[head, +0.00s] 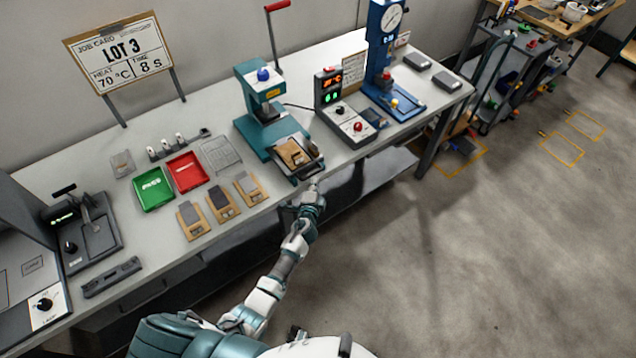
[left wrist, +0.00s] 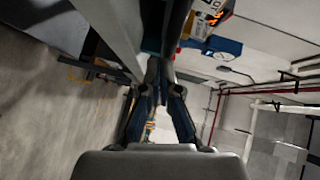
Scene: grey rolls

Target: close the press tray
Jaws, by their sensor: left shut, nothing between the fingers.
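The teal press (head: 252,95) stands near the middle of the bench, with a blue knob and a red-handled lever. Its tray (head: 309,166) is out at the front, toward the bench edge, and carries a brown piece (head: 291,152) with a dark plate. My left gripper (head: 313,184) is just in front of the tray's front end, by the bench edge. I cannot tell whether it touches the tray. In the left wrist view the fingers of this gripper (left wrist: 160,72) come together, shut and empty. My right gripper is not in view.
A control box (head: 345,118) and a blue gauge stand (head: 383,60) are right of the press. A green tray (head: 153,188), a red tray (head: 187,171) and three brown pieces (head: 220,203) lie to its left. The floor in front is clear.

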